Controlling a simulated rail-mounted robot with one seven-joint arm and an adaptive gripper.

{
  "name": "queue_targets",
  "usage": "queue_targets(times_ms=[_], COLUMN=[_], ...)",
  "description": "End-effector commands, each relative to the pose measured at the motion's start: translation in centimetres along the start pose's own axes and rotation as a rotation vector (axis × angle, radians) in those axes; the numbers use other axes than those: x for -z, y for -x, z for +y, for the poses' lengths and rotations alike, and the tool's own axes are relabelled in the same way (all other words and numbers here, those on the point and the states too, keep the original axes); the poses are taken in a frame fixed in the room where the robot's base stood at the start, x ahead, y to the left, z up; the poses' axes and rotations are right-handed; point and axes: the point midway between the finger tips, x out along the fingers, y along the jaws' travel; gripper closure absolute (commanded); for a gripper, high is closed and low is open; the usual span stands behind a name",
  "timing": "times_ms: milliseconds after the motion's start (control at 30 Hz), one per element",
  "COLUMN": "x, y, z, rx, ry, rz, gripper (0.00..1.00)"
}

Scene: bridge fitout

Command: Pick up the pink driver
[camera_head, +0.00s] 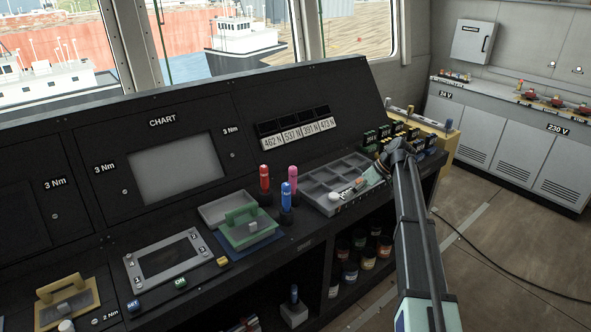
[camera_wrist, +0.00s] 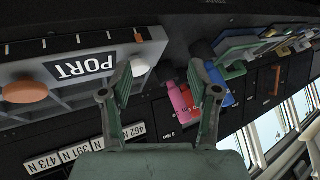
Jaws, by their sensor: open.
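The pink driver (camera_head: 292,177) stands upright on the console, behind the blue driver (camera_head: 286,195) and right of the red driver (camera_head: 264,178). In the wrist view the pink driver (camera_wrist: 180,103) shows between my fingers, close to the right one. My gripper (camera_wrist: 160,72) is open, with nothing between its fingers that I can see held. In the head view my gripper (camera_head: 375,174) is over the right end of the grey compartment tray, right of the drivers and apart from them. Its fingers are partly hidden there by my arm.
The grey tray (camera_head: 318,195) marked PORT holds a few small parts, right of the drivers. A green-handled block (camera_head: 247,229) sits to their left. Small labelled boxes (camera_head: 372,138) stand beyond my gripper. The sloped panel with number plates (camera_head: 297,133) rises behind.

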Motion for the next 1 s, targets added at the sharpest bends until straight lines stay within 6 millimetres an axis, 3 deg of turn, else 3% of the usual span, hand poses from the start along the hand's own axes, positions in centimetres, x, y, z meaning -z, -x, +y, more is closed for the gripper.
queue_targets(times_ms=[33, 100, 200, 300, 467, 633, 1000], x=[2.4, 4.9, 8.2, 10.2, 10.8, 11.5, 14.7], y=[-0.1, -0.4, 0.7, 1.8, 2.1, 1.1, -5.0], z=[0.6, 0.6, -0.1, -1.0, -1.4, -1.8, -3.5], rx=[0.049, 0.101, 0.137, 0.146, 0.121, 0.116, 0.117], ry=[0.066, 0.167, 0.301, 0.417, 0.526, 0.552, 0.549], rz=[0.080, 0.201, 0.356, 0.471, 0.518, 0.518, 0.516], gripper=[0.39, 0.39, 0.39, 0.39, 0.39, 0.39, 0.39])
